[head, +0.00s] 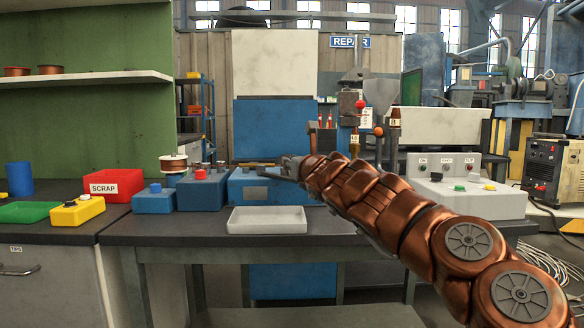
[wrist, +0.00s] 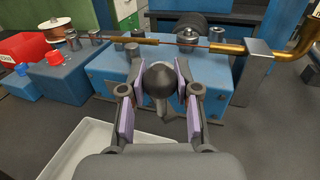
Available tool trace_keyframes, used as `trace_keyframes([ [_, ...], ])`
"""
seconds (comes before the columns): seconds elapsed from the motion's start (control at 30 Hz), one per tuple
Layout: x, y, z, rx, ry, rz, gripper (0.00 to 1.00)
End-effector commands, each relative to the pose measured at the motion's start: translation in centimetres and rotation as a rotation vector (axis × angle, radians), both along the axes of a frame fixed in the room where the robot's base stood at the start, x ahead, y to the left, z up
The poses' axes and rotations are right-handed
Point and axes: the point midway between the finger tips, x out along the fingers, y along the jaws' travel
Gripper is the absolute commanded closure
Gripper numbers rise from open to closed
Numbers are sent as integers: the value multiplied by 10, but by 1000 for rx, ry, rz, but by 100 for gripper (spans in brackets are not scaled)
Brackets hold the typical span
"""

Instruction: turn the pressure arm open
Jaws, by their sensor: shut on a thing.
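My gripper (wrist: 160,78) is closed around a dark grey rounded knob in the wrist view, with a purple-padded finger on each side. The knob (wrist: 158,92) looks like the handle end of the pressure arm; the rest of that arm is hidden behind the knob and fingers. It stands over the blue machine block (wrist: 213,108) on the bench. In the head view my gripper (head: 291,168) is at the upper right of the blue block (head: 245,192), partly hidden by my copper-coloured arm. The knob cannot be made out there.
A thin rod with a brass sleeve (wrist: 135,41) crosses above the block to a curved brass pipe (wrist: 296,48). A pale tray (head: 266,220) lies in front. Smaller blue boxes (head: 203,190), a red scrap bin (head: 113,184) and a grey control panel (head: 470,198) flank it.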

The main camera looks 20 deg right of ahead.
Motion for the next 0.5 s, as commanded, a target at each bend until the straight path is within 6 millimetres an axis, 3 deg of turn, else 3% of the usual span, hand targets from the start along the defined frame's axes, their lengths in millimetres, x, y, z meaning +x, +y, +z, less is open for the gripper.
trace_keyframes([
  [0.03,-3,0,10,-4,-17,1,100],
  [0.37,-3,1,13,-6,-22,4,100],
  [0.4,-3,2,13,-6,-22,5,68],
  [0.5,-3,2,11,-6,-19,5,57],
])
